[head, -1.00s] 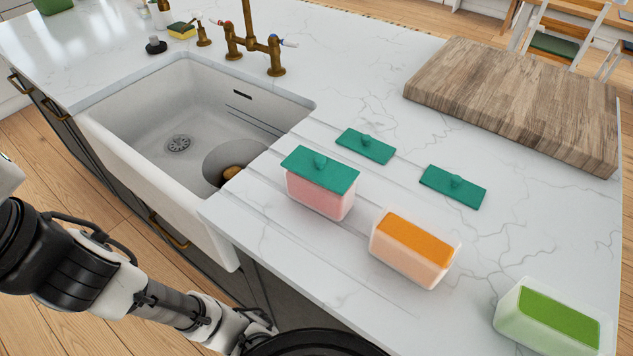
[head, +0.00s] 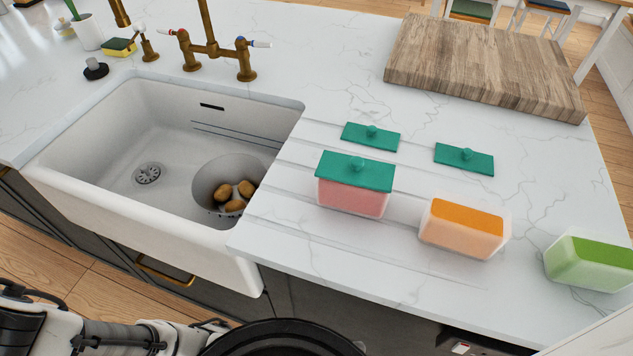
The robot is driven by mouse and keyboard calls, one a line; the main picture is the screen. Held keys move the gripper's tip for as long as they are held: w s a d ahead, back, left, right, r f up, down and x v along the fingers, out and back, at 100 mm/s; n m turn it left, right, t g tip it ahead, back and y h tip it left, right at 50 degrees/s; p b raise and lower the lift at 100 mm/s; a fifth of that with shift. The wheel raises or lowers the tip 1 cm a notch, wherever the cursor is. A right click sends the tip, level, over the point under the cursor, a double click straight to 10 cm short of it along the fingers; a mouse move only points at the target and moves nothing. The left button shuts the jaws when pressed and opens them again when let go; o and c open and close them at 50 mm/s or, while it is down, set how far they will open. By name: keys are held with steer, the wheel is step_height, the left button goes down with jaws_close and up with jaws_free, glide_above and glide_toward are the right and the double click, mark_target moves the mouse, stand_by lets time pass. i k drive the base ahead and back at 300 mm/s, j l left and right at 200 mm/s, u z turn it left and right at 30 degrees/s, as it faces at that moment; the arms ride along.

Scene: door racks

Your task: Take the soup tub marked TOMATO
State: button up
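Three translucent tubs stand in a slanting row on the white counter in the head view. The left tub (head: 352,198) holds something red-pink and has a teal lid (head: 372,175) on it. The middle tub (head: 462,245) is open, with orange contents. The right tub (head: 588,272) is open, with green contents. Two loose teal lids, a left one (head: 385,141) and a right one (head: 478,164), lie flat behind the tubs. I can read no TOMATO marking on any tub. My arm shows at the bottom left, but my gripper is not in view.
A white sink (head: 90,125) lies left of the tubs, with several brown potato-like items (head: 246,188) in its round basin. A brass tap (head: 210,48) stands behind it. A thick wooden board (head: 480,65) lies at the back right. The counter (head: 350,255) is clear in front of the lidded tub.

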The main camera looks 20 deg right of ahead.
mark_target(357, 200)
steer(key=i+j, duration=0.1)
steer(key=j, duration=0.35)
steer(key=i+j, duration=0.1)
steer(key=j, duration=0.35)
steer(key=i+j, duration=0.15)
steer(key=j, duration=0.25)
steer(key=i+j, duration=0.1)
steer(key=j, duration=0.35)
steer(key=i+j, duration=0.1)
steer(key=j, duration=0.35)
steer(key=i+j, duration=0.1)
steer(key=j, duration=0.35)
steer(key=i+j, duration=0.15)
steer(key=j, duration=0.25)
steer(key=j+z, duration=0.2)
steer(key=z, duration=0.25)
steer(key=j+z, duration=0.2)
steer(key=z, duration=1.6)
steer(key=i+z, duration=0.15)
steer(key=i, duration=0.85)
